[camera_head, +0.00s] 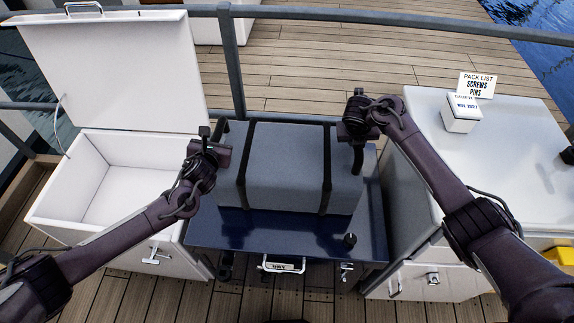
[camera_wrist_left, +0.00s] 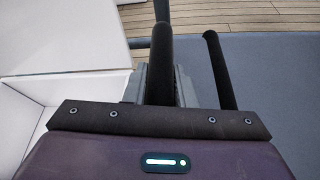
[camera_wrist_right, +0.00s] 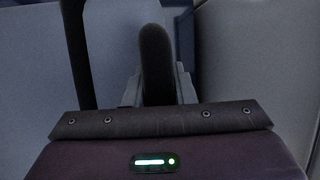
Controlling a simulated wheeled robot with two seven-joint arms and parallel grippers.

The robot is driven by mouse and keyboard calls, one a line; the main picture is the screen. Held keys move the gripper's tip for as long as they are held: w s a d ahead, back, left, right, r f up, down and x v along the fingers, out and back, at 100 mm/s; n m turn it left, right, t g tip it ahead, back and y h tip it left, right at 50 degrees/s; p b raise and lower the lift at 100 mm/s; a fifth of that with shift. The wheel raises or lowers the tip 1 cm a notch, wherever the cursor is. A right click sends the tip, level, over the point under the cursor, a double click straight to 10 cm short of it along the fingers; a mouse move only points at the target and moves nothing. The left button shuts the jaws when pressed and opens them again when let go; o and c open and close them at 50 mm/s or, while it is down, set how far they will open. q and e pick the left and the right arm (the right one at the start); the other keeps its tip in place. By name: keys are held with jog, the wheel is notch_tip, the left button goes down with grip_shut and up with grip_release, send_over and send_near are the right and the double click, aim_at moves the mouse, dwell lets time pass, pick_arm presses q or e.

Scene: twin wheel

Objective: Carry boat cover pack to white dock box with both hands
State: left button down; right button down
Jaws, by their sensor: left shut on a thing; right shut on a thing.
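The boat cover pack (camera_head: 287,168) is a grey block with two black straps and a black handle at each end. It is on or just above the dark blue cart top (camera_head: 260,228); I cannot tell which. My left gripper (camera_head: 218,150) is shut on the pack's left handle (camera_wrist_left: 160,60). My right gripper (camera_head: 357,143) is shut on its right handle (camera_wrist_right: 155,65). The white dock box (camera_head: 55,195) stands left of the cart, its lid (camera_head: 115,70) raised and its inside empty as far as I see.
A white cabinet (camera_head: 500,150) stands at the right, with a small white box (camera_head: 462,115) and a pack list sign (camera_head: 478,85) on it. A grey railing (camera_head: 232,60) runs behind the cart.

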dwell(0.9)
pick_arm(q)
jog(key=shift+w+d+r, duration=0.1)
jog(key=shift+w+r, duration=0.05)
jog(key=shift+r, duration=0.15)
pick_arm(e)
jog(key=shift+w+r, duration=0.15)
jog(key=shift+r, duration=0.1)
pick_arm(q)
jog(key=shift+r, duration=0.1)
pick_arm(e)
jog(key=shift+r, duration=0.1)
